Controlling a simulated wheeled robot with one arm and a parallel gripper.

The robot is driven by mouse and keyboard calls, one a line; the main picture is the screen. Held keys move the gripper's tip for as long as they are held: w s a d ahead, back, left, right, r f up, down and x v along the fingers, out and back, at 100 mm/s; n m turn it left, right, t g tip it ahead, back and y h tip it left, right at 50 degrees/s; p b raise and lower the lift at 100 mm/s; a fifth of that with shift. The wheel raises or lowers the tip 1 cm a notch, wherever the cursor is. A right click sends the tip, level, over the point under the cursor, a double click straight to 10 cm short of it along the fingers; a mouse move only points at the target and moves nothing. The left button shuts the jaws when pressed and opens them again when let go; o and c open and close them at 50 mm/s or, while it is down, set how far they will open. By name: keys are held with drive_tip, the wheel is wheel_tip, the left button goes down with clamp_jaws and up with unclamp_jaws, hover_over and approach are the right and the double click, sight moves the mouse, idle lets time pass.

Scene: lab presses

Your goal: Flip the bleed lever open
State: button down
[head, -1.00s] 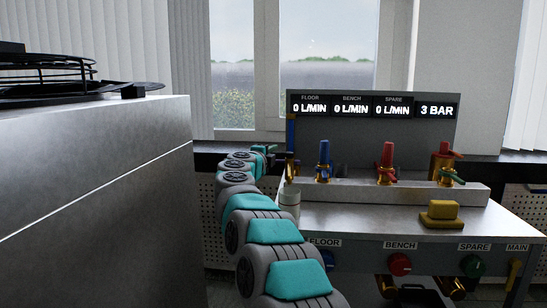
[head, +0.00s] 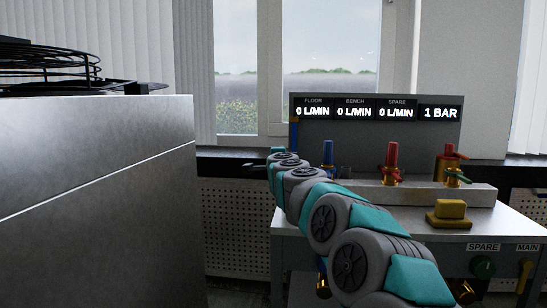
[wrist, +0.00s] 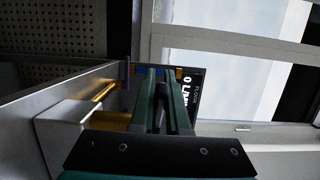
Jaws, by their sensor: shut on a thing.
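My gripper (wrist: 164,78) is in the wrist view, which is turned on its side. Its green fingers are close together and shut at the left end of the bench panel. Blue and orange parts show at the fingertips, and I take what they hold to be the bleed lever, though the fingers hide most of it. A brass pipe (wrist: 105,93) lies just left of the fingers. In the head view my arm covers the gripper and lever. A blue upright part (head: 294,136) shows at the panel's left edge. The display (head: 440,113) reads 1 BAR and several 0 L/MIN.
A blue valve handle (head: 328,153), a red one (head: 392,155) and a brass-and-red valve (head: 448,160) stand along the panel. A yellow block (head: 450,209) sits on the bench top. A large grey cabinet (head: 100,190) fills the left. A window is behind.

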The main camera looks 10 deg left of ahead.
idle(0.5)
drive_tip(key=c, duration=0.9)
unclamp_jaws()
drive_tip(key=shift+s, duration=0.1)
drive_tip(key=b+v, duration=0.2)
drive_tip(key=v, duration=0.5)
drive_tip(key=shift+s+d+b, duration=0.15)
drive_tip(key=shift+s+b, duration=0.15)
drive_tip(key=shift+b, duration=0.05)
